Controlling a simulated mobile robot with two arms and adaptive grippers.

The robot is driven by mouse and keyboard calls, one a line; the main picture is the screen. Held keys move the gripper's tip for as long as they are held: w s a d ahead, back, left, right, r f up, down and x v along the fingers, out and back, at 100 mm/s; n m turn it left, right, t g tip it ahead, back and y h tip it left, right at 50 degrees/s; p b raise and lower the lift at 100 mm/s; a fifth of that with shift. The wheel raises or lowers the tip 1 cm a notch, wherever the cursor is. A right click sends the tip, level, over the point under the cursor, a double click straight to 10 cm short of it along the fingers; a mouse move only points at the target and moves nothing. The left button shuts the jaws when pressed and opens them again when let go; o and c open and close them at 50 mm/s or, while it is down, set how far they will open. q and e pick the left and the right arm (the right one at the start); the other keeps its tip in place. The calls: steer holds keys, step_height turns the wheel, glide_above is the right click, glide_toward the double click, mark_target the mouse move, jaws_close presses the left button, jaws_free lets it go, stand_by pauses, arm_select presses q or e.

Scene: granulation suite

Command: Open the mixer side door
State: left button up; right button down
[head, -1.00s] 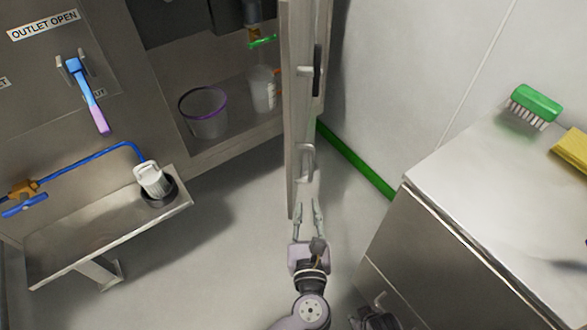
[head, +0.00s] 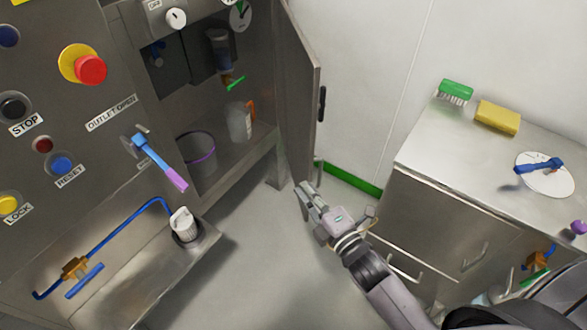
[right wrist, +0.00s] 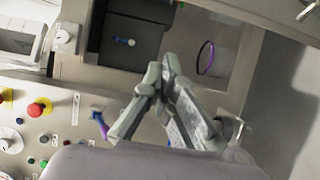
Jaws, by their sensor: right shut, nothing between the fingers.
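The mixer side door (head: 300,95) is a grey metal panel in the head view. It stands swung out from the cabinet, and its inner face shows. A dark latch (head: 322,103) sits on its free edge, and a metal handle (head: 318,170) shows low behind it. My right gripper (head: 305,192) is just below the door's lower corner, its fingers together and empty. In the right wrist view its closed fingertips (right wrist: 154,72) show in front of the open cabinet. I cannot tell whether it touches the door. My left gripper is not in view.
The open cabinet holds a purple-rimmed bucket (head: 200,158) and a white container (head: 239,122). A steel bench (head: 430,150) stands to the right with a green brush (head: 455,91) and a yellow sponge (head: 497,117). A blue-purple outlet lever (head: 158,162) juts from the panel at left.

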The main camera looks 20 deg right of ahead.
steer(key=w+d+p, duration=0.2)
steer(key=w, duration=0.7)
steer(key=shift+w+f, duration=0.15)
